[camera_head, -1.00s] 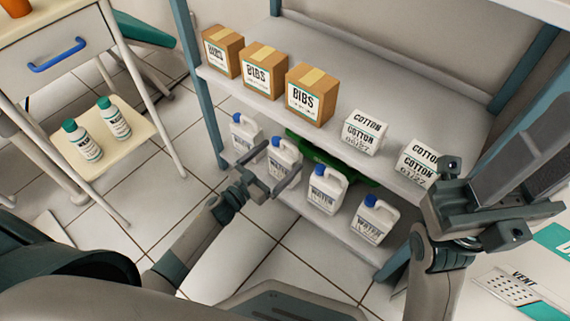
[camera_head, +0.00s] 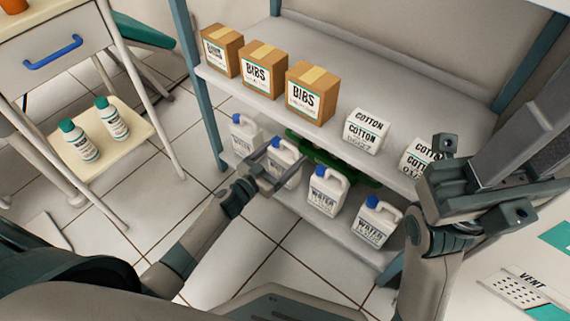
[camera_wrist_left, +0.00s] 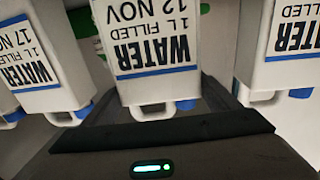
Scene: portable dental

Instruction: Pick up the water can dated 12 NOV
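The water can dated 12 NOV (camera_wrist_left: 155,40) is a white jug with a blue-edged label, seen upside down in the middle of the left wrist view. It appears to be the second can from the left (camera_head: 285,158) on the lower shelf in the head view, where its date is unreadable. It has a blue cap and stands on the shelf. My left gripper (camera_head: 276,166) is open, with one finger on each side of this can; no firm grip shows. My right gripper (camera_head: 483,180) is raised at the right, and its finger opening is unclear.
Similar cans stand close on both sides, one dated 17 NOV (camera_wrist_left: 40,60) and another (camera_wrist_left: 290,40) with its date cut off. The upper shelf (camera_head: 240,88) overhangs them, carrying BIBS boxes (camera_head: 312,93) and COTTON boxes (camera_head: 366,131). Something green (camera_head: 325,155) lies behind the cans.

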